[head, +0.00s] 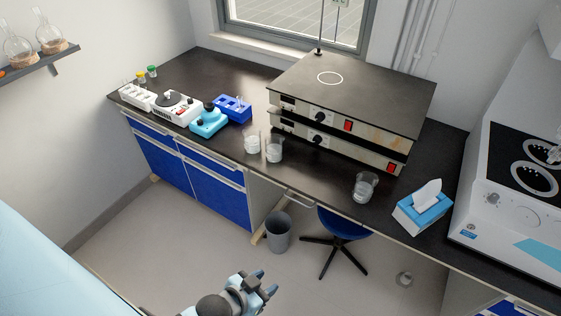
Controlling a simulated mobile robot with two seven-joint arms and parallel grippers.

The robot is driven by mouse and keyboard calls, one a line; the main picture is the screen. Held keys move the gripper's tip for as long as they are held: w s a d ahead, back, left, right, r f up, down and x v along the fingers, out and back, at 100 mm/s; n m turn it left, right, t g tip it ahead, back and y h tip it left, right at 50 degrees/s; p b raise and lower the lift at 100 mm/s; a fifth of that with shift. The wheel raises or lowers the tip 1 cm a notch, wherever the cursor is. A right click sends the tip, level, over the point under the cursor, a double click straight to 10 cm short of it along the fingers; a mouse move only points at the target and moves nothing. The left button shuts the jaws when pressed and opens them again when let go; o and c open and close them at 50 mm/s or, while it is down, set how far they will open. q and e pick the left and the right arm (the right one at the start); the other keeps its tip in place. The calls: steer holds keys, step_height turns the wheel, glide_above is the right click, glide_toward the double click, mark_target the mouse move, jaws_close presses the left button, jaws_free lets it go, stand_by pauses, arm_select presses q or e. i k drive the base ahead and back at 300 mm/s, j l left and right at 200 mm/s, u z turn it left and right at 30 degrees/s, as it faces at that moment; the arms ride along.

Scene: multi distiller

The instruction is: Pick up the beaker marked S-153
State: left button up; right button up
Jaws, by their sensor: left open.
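Three glass beakers stand on the dark bench. Two are close together near the front edge: a left one (252,145) and a right one (274,151). A third beaker (365,187) stands further right, in front of the stacked hot plates. Their markings are too small to read, so I cannot tell which is S-153. My left gripper (268,283) is low in the picture, over the floor, open and empty, well apart from the beakers. My right gripper does not show.
The dark bench (320,186) carries stacked hot plates (345,95), a blue tissue box (423,207), a blue rack (233,108) and small devices at left. A grey bin (278,232) and blue stool (342,224) stand below.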

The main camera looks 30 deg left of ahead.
mark_target(275, 142)
steer(key=j, duration=1)
steer(key=k+j, duration=0.15)
steer(key=j, duration=0.85)
steer(key=i+z, duration=0.05)
